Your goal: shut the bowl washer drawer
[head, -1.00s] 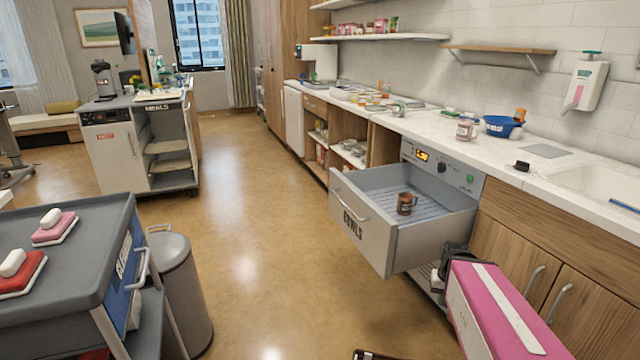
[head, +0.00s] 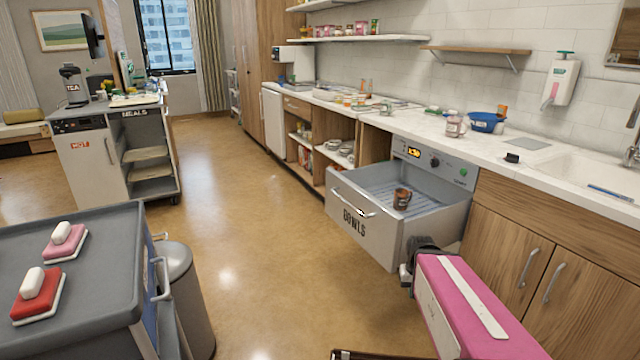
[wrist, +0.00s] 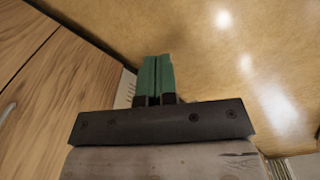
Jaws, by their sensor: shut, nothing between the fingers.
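The bowl washer drawer (head: 350,222) stands pulled out below the counter. Its grey front is lettered BOWLS and has a bar handle (head: 353,203). A brown mug (head: 402,198) stands inside on the ribbed floor. The washer's panel (head: 436,160), with a lit display and knob, is behind it. My gripper (head: 406,277) is low by the drawer's near right corner, partly hidden by my pink arm; I cannot tell whether it touches. In the wrist view its green fingers (wrist: 158,78) are shut and empty, pointing over bare floor with wooden cabinet doors at left.
A grey cart (head: 95,225) with two soap-like blocks on dishes and a grey bin (head: 185,295) stand at left. Wooden cabinet doors (head: 505,255) are right of the drawer. The floor (head: 255,220) between bin and drawer is clear. A meals cart (head: 120,160) stands farther back.

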